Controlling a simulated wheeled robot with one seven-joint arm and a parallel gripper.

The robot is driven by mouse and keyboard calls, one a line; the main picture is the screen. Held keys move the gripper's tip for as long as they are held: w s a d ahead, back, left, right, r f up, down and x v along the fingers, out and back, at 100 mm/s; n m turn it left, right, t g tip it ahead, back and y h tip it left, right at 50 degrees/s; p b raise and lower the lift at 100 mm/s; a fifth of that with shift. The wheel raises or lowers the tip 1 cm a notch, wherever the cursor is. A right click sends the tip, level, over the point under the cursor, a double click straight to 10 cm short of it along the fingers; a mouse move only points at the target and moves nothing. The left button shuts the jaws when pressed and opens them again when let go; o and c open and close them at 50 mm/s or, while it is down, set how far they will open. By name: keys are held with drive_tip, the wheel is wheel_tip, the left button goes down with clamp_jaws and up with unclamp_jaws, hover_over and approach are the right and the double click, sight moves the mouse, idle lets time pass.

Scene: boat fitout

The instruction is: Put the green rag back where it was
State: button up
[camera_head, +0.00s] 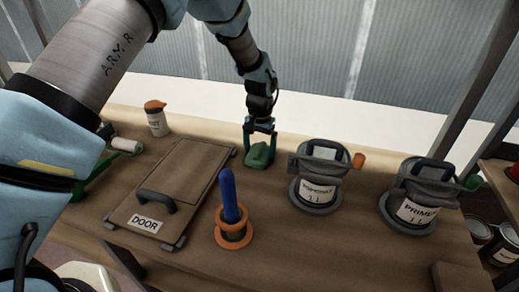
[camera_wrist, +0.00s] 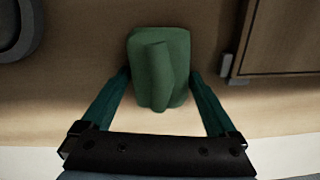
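The green rag (camera_head: 260,155) is a folded, lumpy bundle on the wooden bench top, between the door panel and a lidded can. In the wrist view the rag (camera_wrist: 150,68) sits between the fingertips. My gripper (camera_head: 260,133) points down over the rag, with one green finger on each side of it. In the wrist view my gripper (camera_wrist: 160,75) has its fingers spread wide, their tips close to the rag's sides. I cannot tell whether either finger touches it. The rag appears to rest on the bench.
The door panel (camera_head: 182,170) with its handle lies left of the rag. An orange-ringed stand (camera_head: 233,236) holding a blue rod is in front. Two lidded cans (camera_head: 318,190) (camera_head: 415,211) stand right. A small orange-capped bottle (camera_head: 156,122) and a roller (camera_head: 126,145) are at left.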

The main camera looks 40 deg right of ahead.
sight(259, 146)
drive_tip(key=shift+o, duration=0.2)
wheel_tip(259, 146, up, 7)
drive_tip(key=shift+r+b, duration=0.15)
drive_tip(key=shift+b, duration=0.9)
drive_tip(key=shift+r, duration=0.3)
drive_tip(key=shift+a, duration=0.1)
drive_tip(key=w+a+r+n, duration=0.2)
drive_tip(key=w+a, duration=0.2)
drive_tip(key=a, duration=0.4)
drive_tip(key=w+a+r+n, duration=0.2)
drive_tip(key=w+a, duration=0.2)
drive_tip(key=a, duration=0.5)
drive_tip(key=w+a+r+n, duration=0.2)
drive_tip(key=w+a, duration=0.2)
drive_tip(key=a, duration=0.4)
drive_tip(key=s+a+r+n, duration=0.1)
drive_tip(key=s+a+n, duration=0.2)
drive_tip(key=a, duration=0.9)
drive_tip(key=s+a+r+n+t, duration=0.1)
drive_tip(key=s+a, duration=0.4)
drive_tip(key=a, duration=0.7)
drive_tip(key=shift+s+a+n, duration=0.2)
drive_tip(key=shift+n, duration=0.7)
